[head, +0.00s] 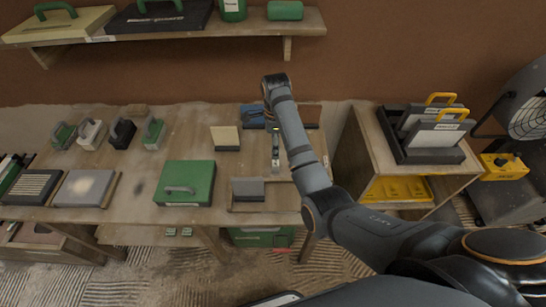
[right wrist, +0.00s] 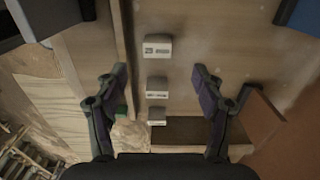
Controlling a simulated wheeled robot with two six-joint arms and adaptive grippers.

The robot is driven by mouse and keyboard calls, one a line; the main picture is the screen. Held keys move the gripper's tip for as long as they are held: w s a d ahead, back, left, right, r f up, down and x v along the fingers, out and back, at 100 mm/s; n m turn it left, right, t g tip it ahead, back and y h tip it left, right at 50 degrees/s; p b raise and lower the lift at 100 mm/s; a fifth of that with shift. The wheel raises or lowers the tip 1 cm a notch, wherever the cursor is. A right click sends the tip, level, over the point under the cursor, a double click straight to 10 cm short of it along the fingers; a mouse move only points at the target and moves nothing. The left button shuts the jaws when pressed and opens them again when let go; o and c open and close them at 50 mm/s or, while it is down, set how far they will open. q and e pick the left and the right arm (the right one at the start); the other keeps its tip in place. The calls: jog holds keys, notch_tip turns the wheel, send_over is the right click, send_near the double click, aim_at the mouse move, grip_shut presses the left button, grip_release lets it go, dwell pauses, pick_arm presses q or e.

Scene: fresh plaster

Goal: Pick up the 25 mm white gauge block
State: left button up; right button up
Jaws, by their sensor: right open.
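The white gauge block marked 25 (right wrist: 157,47) lies on the wooden table, at the top of a row of three small white labelled blocks in the right wrist view. The other two blocks, a middle one (right wrist: 157,87) and a lower one (right wrist: 157,116), have labels too small to read. My right gripper (right wrist: 160,72) is open and empty, with a finger on each side of the row. The 25 block appears just beyond the fingertips, apart from both. In the head view my right arm reaches over the table, and the blocks are too small to tell apart. My left gripper is not in view.
The wooden table (head: 150,213) also bears a green case (head: 186,183) and several handled tools at the left. A low wooden stand (head: 372,145) with a dark tray is at the right. A shelf (head: 230,27) hangs above the back. A wooden strip runs left of the blocks.

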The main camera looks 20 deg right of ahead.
aim_at(276, 161)
jog(key=shift+s+f, duration=0.45)
jog(key=shift+s, duration=0.35)
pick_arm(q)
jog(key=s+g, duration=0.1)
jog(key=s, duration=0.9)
pick_arm(e)
notch_tip(276, 161, down, 2)
jog(key=shift+s+a+f, duration=0.1)
jog(key=shift+f, duration=0.15)
jog(key=f, duration=0.1)
jog(key=w+f+p, duration=0.1)
jog(key=f, duration=0.1)
notch_tip(276, 161, down, 3)
jog(key=shift+w+f, duration=0.1)
jog(key=c, duration=1.2)
jog(key=shift+r, duration=0.35)
jog(key=shift+c, duration=0.2)
notch_tip(276, 161, up, 9)
jog(key=shift+b, duration=0.3)
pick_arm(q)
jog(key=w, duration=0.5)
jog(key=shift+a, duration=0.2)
pick_arm(e)
jog(key=shift+d+r, duration=0.15)
jog(key=shift+d, duration=0.05)
